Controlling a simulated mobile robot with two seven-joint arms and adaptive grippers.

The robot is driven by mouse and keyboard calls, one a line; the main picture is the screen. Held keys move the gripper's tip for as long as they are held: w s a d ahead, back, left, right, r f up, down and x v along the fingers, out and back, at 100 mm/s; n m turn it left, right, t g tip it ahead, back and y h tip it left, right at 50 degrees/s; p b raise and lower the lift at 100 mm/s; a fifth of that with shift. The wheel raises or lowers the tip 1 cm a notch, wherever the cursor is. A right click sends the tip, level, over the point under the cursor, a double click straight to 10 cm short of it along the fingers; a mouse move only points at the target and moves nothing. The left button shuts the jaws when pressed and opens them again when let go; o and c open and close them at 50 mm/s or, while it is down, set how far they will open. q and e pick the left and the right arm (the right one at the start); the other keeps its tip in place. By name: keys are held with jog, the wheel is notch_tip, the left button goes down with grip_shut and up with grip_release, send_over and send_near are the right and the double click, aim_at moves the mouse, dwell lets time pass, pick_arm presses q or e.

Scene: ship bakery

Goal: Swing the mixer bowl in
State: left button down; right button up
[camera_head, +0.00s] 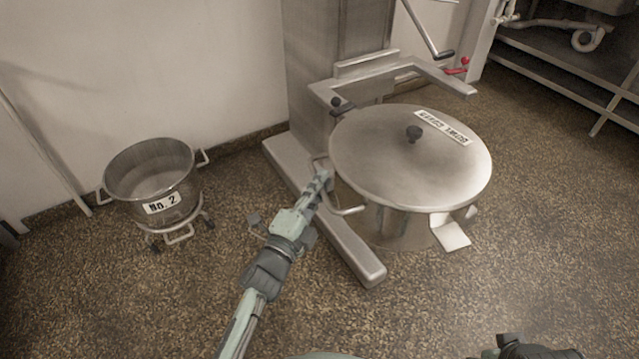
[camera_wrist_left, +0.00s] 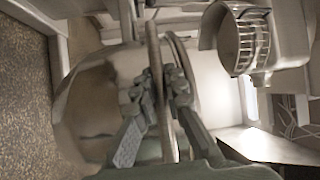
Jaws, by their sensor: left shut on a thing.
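The steel mixer bowl (camera_head: 393,227) stands beside the mixer column (camera_head: 335,50) and under a round lid marked as a bowl cover (camera_head: 375,150), with a black knob. A bent-rod handle (camera_head: 350,211) sticks out from the bowl's left side. My left gripper (camera_head: 323,183) is shut on this handle, left of the lid. In the left wrist view the handle bar (camera_wrist_left: 155,75) runs upright between the two fingers (camera_wrist_left: 158,92). The fork-like cradle arms (camera_head: 440,79) of the mixer reach out behind the bowl. Part of my right arm shows at the bottom right edge, with no fingers visible.
A second bowl (camera_head: 150,170) marked No. 2 stands on a wheeled base at the left by the wall. The mixer's long foot (camera_head: 345,250) lies on the floor below my left arm. A steel rack (camera_head: 560,70) stands back right. The floor at front right is clear.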

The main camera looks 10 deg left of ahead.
pick_arm(q)
jog(key=c, duration=1.6)
grip_release()
jog(key=shift+o, duration=0.2)
jog(key=v, duration=1.2)
